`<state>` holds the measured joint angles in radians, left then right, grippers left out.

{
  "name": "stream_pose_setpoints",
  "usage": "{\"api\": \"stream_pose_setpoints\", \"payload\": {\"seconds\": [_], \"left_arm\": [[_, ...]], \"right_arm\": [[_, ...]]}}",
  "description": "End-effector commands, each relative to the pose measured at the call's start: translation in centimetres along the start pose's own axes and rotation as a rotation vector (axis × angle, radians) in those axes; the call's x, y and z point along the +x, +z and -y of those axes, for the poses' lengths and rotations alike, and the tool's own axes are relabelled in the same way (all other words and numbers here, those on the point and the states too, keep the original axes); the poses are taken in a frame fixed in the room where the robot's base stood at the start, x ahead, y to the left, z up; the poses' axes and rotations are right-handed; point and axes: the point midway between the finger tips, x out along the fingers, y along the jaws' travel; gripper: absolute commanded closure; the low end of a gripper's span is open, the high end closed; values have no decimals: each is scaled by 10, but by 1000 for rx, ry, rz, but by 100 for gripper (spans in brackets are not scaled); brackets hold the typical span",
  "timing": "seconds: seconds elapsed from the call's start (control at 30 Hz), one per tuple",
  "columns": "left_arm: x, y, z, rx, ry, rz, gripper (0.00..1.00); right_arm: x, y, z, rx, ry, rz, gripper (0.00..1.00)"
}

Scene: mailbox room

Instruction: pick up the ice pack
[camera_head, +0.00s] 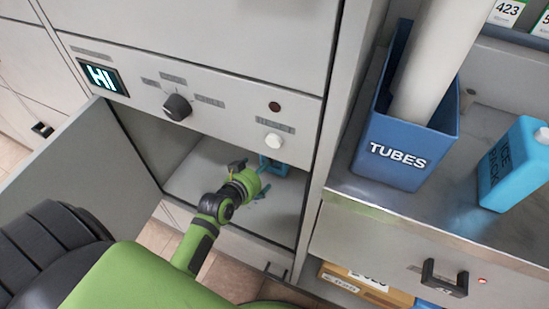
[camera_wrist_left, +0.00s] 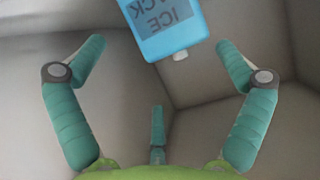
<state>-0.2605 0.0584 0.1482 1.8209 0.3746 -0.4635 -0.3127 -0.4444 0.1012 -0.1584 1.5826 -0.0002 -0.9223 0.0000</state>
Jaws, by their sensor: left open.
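My left gripper (camera_head: 262,183) reaches into an open grey compartment (camera_head: 190,180) below a control panel. In the left wrist view its teal fingers (camera_wrist_left: 158,75) are spread wide and nothing is between them. A light blue ice pack (camera_wrist_left: 165,28) with a white cap lies ahead at the top of that view, beyond the fingertips and apart from them; its far end is cut off. In the head view a small blue patch shows beside the gripper, too covered to identify surely. Another blue ice pack (camera_head: 512,167) stands on the shelf at the right.
A blue bin labelled TUBES (camera_head: 400,150) holding a white tube (camera_head: 440,60) stands on the metal shelf at right. The open compartment door (camera_head: 85,165) is left of my arm. The panel has a black knob (camera_head: 177,107). A cardboard box (camera_head: 365,285) sits low right.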

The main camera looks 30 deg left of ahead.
Motion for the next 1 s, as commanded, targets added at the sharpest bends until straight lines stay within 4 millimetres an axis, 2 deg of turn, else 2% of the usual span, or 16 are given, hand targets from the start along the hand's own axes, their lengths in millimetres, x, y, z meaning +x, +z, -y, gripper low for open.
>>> {"api": "stream_pose_setpoints", "payload": {"seconds": [0.1, 0.27, 0.47, 0.7, 1.0], "left_arm": [[8, -6, 10, -15, -27, -46, 0], [22, -6, 12, -16, -32, -55, 0], [41, -5, 12, -16, -32, -55, 0], [70, -4, 12, -16, -32, -54, 0], [77, -5, 12, -15, -32, -51, 0]], "right_arm": [[9, 6, 1, -1, -1, 3, 60], [5, 0, 0, 0, -1, -2, 60], [-7, -12, 0, 2, 1, -13, 60], [-30, -27, -2, 6, 3, -29, 60], [-39, -31, -2, 7, 4, -33, 60]]}}
